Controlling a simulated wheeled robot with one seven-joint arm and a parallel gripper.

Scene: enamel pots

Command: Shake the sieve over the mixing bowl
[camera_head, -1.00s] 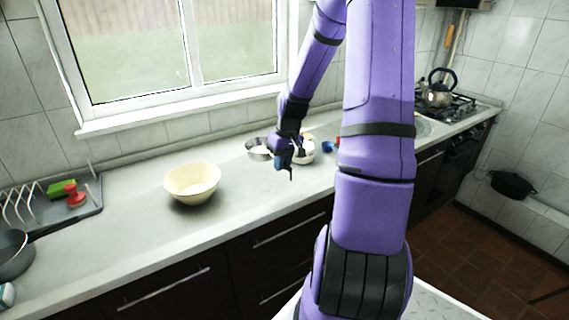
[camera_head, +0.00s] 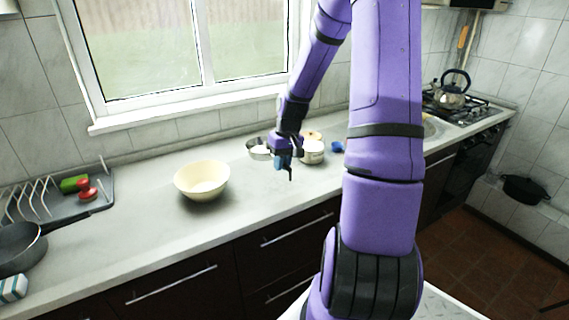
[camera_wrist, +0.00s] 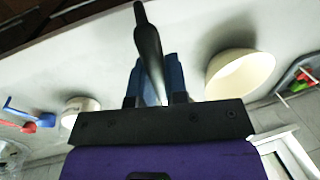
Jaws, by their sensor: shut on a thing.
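The mixing bowl (camera_head: 201,172) is cream and stands upright on the counter, left of my gripper in the head view. In the wrist view the bowl (camera_wrist: 240,76) is at the upper right. My gripper (camera_head: 284,161) is shut on the sieve's dark handle (camera_wrist: 148,45), which sticks out between its blue fingers. The sieve's metal basin (camera_head: 258,150), with something white in it, shows just left of my gripper in the head view. It is right of the bowl and apart from it. In the wrist view the basin is hidden.
A whitish enamel pot (camera_head: 313,154) stands just right of my gripper, with a blue item (camera_head: 337,147) beyond it. A dish rack (camera_head: 40,203) and a dark pan (camera_head: 20,248) are at the left.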

